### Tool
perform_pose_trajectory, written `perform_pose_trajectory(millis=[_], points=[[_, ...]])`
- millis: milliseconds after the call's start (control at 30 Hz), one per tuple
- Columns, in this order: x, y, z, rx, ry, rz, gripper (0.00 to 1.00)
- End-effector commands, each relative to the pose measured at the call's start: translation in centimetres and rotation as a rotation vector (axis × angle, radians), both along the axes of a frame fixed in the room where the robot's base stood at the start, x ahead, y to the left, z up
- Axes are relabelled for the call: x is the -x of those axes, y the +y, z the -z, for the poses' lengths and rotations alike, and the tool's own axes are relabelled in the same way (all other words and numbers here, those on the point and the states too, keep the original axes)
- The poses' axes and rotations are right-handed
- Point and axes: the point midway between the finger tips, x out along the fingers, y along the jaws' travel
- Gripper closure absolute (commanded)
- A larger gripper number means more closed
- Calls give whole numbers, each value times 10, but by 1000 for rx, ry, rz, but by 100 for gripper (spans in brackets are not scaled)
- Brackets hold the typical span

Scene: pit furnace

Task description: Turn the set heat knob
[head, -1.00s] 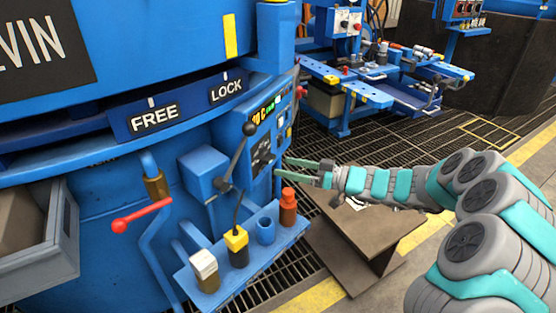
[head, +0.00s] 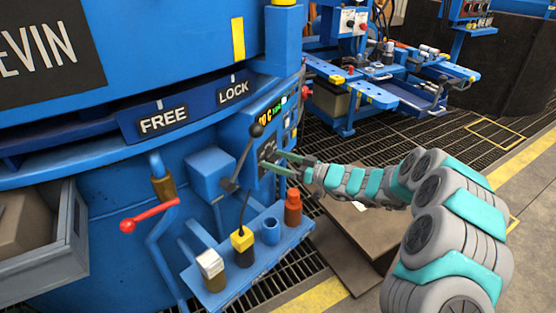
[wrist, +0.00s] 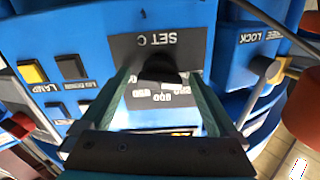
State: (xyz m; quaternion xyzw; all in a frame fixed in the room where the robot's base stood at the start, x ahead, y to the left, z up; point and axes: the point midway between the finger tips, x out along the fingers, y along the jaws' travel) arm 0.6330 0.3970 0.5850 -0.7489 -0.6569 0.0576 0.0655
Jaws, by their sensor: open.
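The set heat knob (wrist: 160,68) is black and sits on a dark plate marked "SET C", upside down in the wrist view, with a scale of numbers beside it. The plate is on the blue control panel (head: 286,137) of the furnace. My gripper (wrist: 160,80) is open, with one green finger on each side of the knob. I cannot tell whether the fingers touch it. In the head view my gripper (head: 273,163) reaches the panel from the right, and the knob itself is hard to make out there.
A lever with a black ball (head: 257,130) stands just left of the panel. A blue rack (head: 255,258) with several bottles and a cup is below. A red-handled crank (head: 150,216) is further left. In the wrist view, a yellow button (wrist: 32,71) lies left of the plate.

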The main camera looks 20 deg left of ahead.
Motion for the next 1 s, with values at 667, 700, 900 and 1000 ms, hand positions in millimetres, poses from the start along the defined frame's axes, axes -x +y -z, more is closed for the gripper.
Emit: perform_pose_trajectory(millis=[667,700,900,1000], points=[[0,0,0,0,0,0,61],[0,0,0,0,0,0,66],[0,0,0,0,0,0,88],[0,0,0,0,1,0,91]])
